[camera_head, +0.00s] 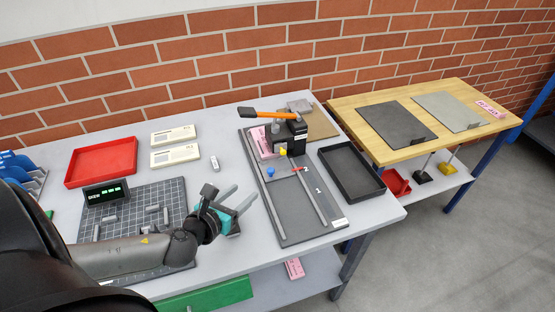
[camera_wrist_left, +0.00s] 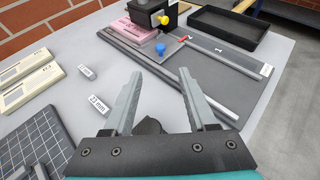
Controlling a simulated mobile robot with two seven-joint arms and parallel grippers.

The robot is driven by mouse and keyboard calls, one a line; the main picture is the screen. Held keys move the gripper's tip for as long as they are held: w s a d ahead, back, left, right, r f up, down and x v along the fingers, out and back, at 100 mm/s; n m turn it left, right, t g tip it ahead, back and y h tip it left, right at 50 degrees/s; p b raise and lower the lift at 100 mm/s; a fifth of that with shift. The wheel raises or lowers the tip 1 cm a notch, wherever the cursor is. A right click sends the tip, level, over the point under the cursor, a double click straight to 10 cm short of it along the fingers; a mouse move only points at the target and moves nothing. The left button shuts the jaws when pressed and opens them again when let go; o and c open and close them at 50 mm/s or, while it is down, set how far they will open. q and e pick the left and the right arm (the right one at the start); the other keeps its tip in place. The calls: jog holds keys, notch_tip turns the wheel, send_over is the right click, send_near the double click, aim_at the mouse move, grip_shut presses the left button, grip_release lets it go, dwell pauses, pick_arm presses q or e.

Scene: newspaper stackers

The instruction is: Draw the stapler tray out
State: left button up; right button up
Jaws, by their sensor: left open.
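The stapler (camera_head: 287,137) is a black block with an orange-handled lever, standing at the back of a long dark base plate (camera_head: 292,222) with metal rails. A grey sliding tray (camera_head: 283,174) with a blue knob (camera_head: 270,171) sits at the front of the stapler; pink paper (camera_head: 262,142) lies beside the black block. In the left wrist view the blue knob (camera_wrist_left: 160,49) shows beyond my fingertips, and a yellow knob (camera_wrist_left: 163,19) is on the block. My left gripper (camera_head: 246,191) is open and empty, left of the base plate and apart from the knob. My right gripper is out of view.
A cutting mat (camera_head: 170,190) with small grey pieces and a display box (camera_head: 106,191) lies left. A red tray (camera_head: 102,162) and two cream boxes (camera_head: 174,135) are behind. A black tray (camera_head: 351,171) is right of the base plate. A small white label block (camera_head: 215,163) stands near my gripper.

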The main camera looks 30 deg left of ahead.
pick_arm(q)
jog(key=b, duration=0.1)
send_near(269, 171)
jog(key=shift+w+f, duration=0.25)
jog(key=shift+w, duration=0.2)
jog(key=b+x, duration=0.1)
jog(key=x, duration=0.4)
jog(key=shift+w, duration=0.25)
jog(key=shift+w+f, duration=0.35)
jog(key=shift+w, duration=0.3)
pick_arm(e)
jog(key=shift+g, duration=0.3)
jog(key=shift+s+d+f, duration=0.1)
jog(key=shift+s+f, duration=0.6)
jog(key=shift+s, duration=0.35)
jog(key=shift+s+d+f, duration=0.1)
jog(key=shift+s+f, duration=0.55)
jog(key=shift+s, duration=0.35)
pick_arm(q)
jog(key=shift+c, duration=0.4)
grip_shut()
